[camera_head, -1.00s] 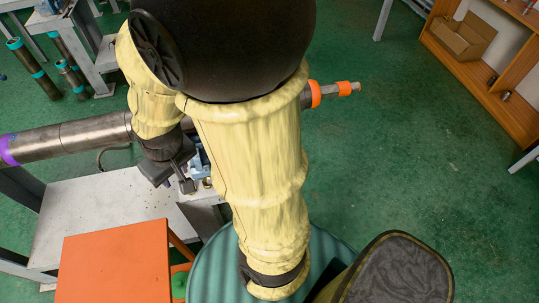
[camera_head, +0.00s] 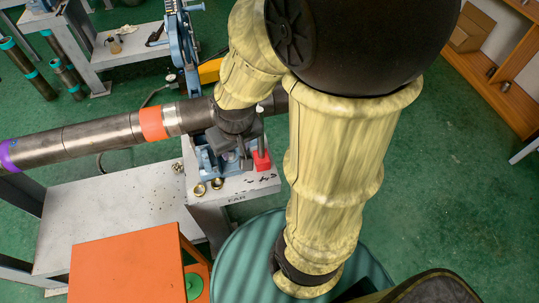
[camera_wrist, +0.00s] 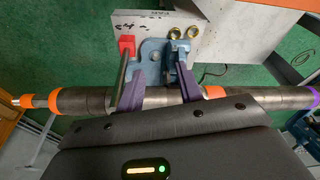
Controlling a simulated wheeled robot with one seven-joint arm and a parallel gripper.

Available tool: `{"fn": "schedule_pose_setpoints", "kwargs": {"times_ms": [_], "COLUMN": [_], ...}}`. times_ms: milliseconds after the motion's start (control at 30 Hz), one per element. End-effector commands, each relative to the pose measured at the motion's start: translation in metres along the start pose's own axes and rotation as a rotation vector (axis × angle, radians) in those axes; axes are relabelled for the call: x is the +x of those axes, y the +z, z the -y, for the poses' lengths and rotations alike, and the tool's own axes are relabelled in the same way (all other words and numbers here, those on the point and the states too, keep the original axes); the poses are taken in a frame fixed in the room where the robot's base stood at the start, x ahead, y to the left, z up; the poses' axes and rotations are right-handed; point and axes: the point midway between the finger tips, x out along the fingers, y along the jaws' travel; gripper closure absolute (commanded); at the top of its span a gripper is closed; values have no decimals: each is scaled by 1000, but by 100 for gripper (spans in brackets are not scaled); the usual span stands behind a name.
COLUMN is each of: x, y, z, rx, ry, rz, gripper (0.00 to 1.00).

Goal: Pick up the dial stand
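A small red block with an upright dark post, which looks like the dial stand (camera_head: 262,160), stands on the grey bench beside the blue vise, right of my gripper (camera_head: 238,150) in the head view. In the wrist view the dial stand (camera_wrist: 127,46) is at upper left, its post running down just left of my left purple finger. My gripper (camera_wrist: 161,70) is open, with its two fingers apart over the vise and pipe area. Nothing is seen held between them. No dial face can be made out.
A long steel pipe (camera_head: 90,140) with orange and purple bands runs through the blue vise (camera_head: 205,160). Two brass rings (camera_head: 208,186) lie on the bench. An orange stool (camera_head: 125,265) stands in front. Green floor is free at right.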

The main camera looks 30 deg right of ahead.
Motion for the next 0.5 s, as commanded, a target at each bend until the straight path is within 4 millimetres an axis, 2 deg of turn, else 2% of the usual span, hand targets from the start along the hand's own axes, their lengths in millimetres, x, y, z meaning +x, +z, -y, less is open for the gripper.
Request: {"fn": "schedule_pose_setpoints", "kwargs": {"times_ms": [267, 333, 367, 500], "x": [0, -1, -2, -14], "y": [0, 0, -2, -20], "z": [0, 0, -1, -11], "rx": [0, -1, -1, -16], "ry": [0, 0, 1, 9], "rz": [0, 0, 1, 23], "gripper": [64, 52, 52, 52]}}
